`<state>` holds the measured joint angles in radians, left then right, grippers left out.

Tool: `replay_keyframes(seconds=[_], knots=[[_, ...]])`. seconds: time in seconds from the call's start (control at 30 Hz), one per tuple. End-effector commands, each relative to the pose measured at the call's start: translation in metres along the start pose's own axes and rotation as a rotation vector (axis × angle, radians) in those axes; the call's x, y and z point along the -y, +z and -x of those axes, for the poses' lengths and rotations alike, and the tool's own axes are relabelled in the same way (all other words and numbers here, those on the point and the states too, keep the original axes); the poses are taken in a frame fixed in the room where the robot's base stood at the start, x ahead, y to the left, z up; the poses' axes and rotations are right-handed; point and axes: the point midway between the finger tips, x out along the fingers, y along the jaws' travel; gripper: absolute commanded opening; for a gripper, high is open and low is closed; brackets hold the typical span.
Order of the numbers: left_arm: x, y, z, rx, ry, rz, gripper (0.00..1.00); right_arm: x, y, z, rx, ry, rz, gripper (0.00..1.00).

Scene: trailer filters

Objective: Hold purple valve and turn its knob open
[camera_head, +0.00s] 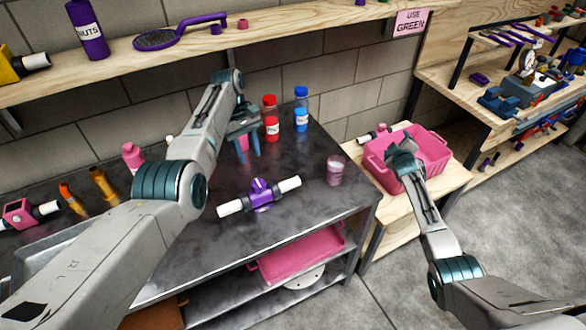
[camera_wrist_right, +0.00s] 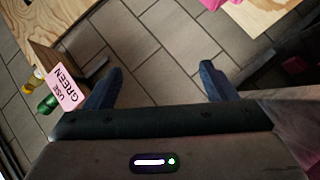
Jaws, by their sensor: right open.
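The purple valve (camera_head: 262,196) lies on the dark metal table, with white pipe ends at both sides and a purple knob (camera_head: 259,184) on top. My left gripper (camera_head: 251,152) is above the back part of the table, behind the valve and apart from it. Its two fingers point down and look spread, with no object clearly between them. My right gripper (camera_head: 402,152) is over the pink bin, to the right of the valve and well away from it. In the right wrist view its fingers (camera_wrist_right: 158,88) are wide apart with nothing between them.
Red (camera_head: 270,119) and blue (camera_head: 301,110) bottles stand behind the valve. A pinkish jar (camera_head: 335,170) stands to its right. The pink bin (camera_head: 436,153) sits on a wooden bench. A pink tray (camera_head: 300,254) lies on the lower shelf. The table's front around the valve is clear.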

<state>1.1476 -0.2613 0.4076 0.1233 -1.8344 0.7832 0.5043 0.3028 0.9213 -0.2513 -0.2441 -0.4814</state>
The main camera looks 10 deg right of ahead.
Motion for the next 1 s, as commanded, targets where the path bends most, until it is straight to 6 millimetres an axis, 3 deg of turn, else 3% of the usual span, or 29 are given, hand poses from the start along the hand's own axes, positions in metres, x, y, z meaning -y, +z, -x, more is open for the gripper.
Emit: replay_keyframes(seconds=[0.03,0.2,0.3,0.33,0.57,0.8,1.0], knots=[[0.0,0.0,0.0,0.0,0.0,0.0,0.36,-0.023,-0.027,-0.004,0.004,0.008,0.035,0.78],[0.0,0.0,0.0,0.0,0.0,0.0,0.36,-0.085,-0.098,-0.007,0.029,-0.011,0.189,0.78],[0.0,0.0,0.0,0.0,0.0,0.0,0.36,-0.111,-0.139,-0.001,0.032,-0.051,0.28,0.78],[0.0,0.0,0.0,0.0,0.0,0.0,0.36,-0.108,-0.148,0.002,0.032,-0.081,0.304,0.78],[0.0,0.0,0.0,0.0,0.0,0.0,0.36,0.004,-0.183,0.038,0.002,-0.455,0.426,0.78],[0.0,0.0,0.0,0.0,0.0,0.0,0.36,0.114,-0.229,0.111,-0.173,-0.867,0.575,0.78],[0.0,0.0,0.0,0.0,0.0,0.0,0.36,0.17,-0.259,0.175,-0.37,-1.12,0.687,0.78]])
